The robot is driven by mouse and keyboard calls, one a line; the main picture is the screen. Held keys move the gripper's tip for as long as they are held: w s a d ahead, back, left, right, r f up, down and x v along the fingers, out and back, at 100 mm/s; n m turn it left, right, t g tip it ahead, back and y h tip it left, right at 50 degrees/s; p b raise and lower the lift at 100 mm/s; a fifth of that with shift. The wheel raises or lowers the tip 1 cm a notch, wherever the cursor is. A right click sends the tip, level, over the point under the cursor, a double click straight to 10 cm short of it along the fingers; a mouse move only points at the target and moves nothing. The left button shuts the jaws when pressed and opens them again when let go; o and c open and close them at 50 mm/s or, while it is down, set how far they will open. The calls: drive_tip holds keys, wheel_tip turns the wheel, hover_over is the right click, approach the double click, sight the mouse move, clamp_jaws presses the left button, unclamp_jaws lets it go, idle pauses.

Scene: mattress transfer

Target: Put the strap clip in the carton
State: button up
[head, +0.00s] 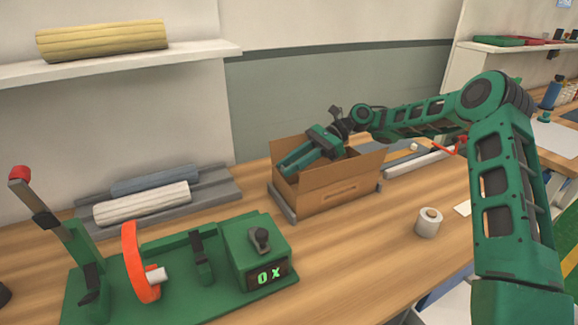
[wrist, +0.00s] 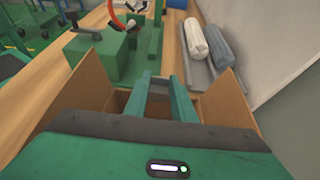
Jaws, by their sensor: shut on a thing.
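The open cardboard carton (head: 336,197) stands on the wooden bench with its flaps up. Its side also shows in the wrist view (wrist: 88,82). My gripper (head: 288,166) reaches down into the carton opening from above, at a slant. In the wrist view, the two green fingers of my gripper (wrist: 161,84) are held apart around a small dark grey piece (wrist: 158,91), seemingly the strap clip. Most of this piece is hidden, and the head view does not show it. I cannot tell whether it touches the carton floor.
A green machine (head: 218,273) with an orange ring and a display stands at front left. Rolls (head: 142,203) lie on a grey tray behind it. The wall is close behind.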

drive_tip(key=shift+f, duration=0.6)
drive_tip(key=o, duration=1)
drive_tip(key=shift+r, duration=0.1)
drive_tip(key=shift+r, duration=0.35)
drive_tip(key=v, duration=1.2)
drive_tip(key=shift+r, duration=0.2)
